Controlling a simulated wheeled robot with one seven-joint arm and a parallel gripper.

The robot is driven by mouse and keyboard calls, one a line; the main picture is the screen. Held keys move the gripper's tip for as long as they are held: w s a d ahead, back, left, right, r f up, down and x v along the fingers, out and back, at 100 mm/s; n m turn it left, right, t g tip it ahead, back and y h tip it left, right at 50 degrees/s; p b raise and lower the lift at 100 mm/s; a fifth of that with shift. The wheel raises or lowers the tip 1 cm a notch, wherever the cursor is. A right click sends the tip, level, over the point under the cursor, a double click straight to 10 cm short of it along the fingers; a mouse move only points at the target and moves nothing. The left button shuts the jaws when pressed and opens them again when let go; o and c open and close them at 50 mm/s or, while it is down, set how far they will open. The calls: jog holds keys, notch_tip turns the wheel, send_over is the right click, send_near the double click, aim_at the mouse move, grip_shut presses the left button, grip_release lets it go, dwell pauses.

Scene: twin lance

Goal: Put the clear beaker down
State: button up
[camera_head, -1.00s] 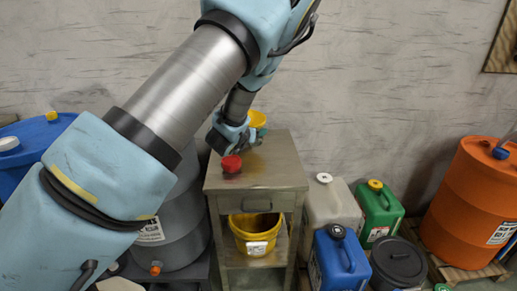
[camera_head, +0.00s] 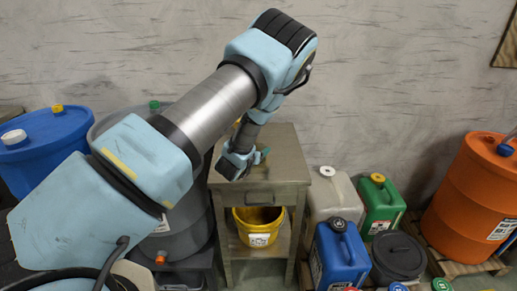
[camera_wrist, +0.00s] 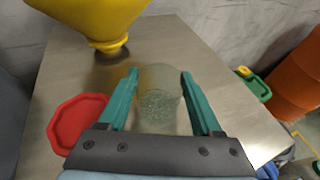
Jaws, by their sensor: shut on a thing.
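The clear beaker (camera_wrist: 160,102) is between the two teal fingers of my gripper (camera_wrist: 160,76) in the wrist view. The fingers are shut on its sides. The beaker looks see-through, with a speckled greenish lower part. It is over the bare metal top of a small cabinet (camera_wrist: 200,45). I cannot tell whether its base touches the top. In the head view, my gripper (camera_head: 250,160) is over the cabinet top (camera_head: 285,150), and I cannot make out the beaker there.
A red shallow item (camera_wrist: 76,122) lies left of my gripper on the top. A yellow vessel with a narrow lower end (camera_wrist: 95,15) is beyond it. Bare top shows beyond and right of the beaker. A yellow bucket (camera_head: 258,238) is on the shelf below.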

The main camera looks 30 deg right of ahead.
jog(key=shift+f, duration=0.2)
jog(key=o, duration=1.5)
jog(key=shift+r, duration=0.15)
